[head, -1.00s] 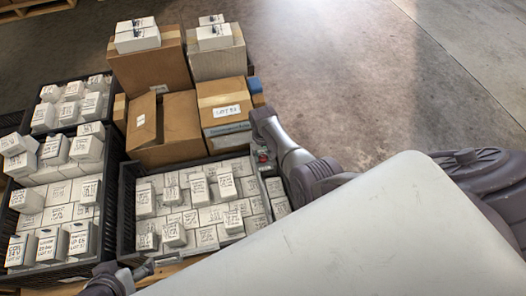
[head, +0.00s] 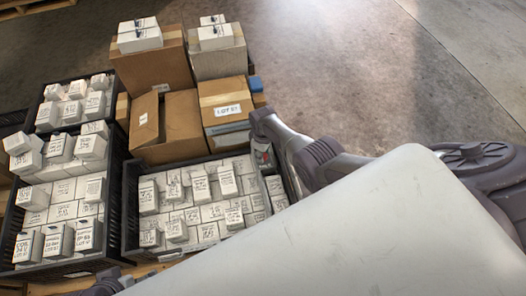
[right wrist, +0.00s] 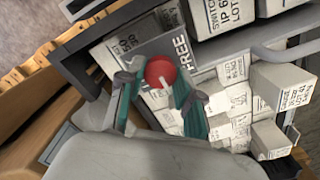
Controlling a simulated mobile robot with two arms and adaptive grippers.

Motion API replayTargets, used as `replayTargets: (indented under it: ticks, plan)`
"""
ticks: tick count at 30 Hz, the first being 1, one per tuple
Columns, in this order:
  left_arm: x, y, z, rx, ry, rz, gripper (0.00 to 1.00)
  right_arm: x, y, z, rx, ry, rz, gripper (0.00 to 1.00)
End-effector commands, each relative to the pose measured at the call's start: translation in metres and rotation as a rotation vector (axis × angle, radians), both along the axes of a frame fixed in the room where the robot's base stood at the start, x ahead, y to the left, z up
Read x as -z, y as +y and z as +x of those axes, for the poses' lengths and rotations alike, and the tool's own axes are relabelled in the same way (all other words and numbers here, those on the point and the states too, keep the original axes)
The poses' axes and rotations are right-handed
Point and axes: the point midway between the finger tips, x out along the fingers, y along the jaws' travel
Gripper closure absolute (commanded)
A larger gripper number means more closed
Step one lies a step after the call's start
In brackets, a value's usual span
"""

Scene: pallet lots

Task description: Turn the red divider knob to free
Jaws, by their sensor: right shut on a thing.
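The red divider knob (right wrist: 160,72) shows in the right wrist view, round, on a grey panel printed FREE. A pale pointer shows at its lower edge. My right gripper (right wrist: 156,77) is shut on the knob, one green-grey finger on each side. In the head view the right gripper (head: 263,157) is at the right edge of the middle crate (head: 130,215), where the knob is mostly hidden. My left gripper (head: 108,284) is only partly in view at the bottom edge; its fingers are hidden behind my pale arm link.
Black crates hold several white lot boxes; another crate (head: 14,235) stands at the left. Cardboard boxes (head: 168,120) stand behind the middle crate, with small white boxes on top. Open concrete floor (head: 350,70) lies at the back right.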

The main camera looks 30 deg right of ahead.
Motion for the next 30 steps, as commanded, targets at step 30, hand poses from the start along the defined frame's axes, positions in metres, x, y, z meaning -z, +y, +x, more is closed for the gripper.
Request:
replayTargets:
  ticks: [30]
  plan:
    - [0.0000,-0.0003,0.0006,0.000,-0.003,-0.001,0.13,0.0002,0.0002,-0.0008,-0.956,-0.001,-0.001,1.00]
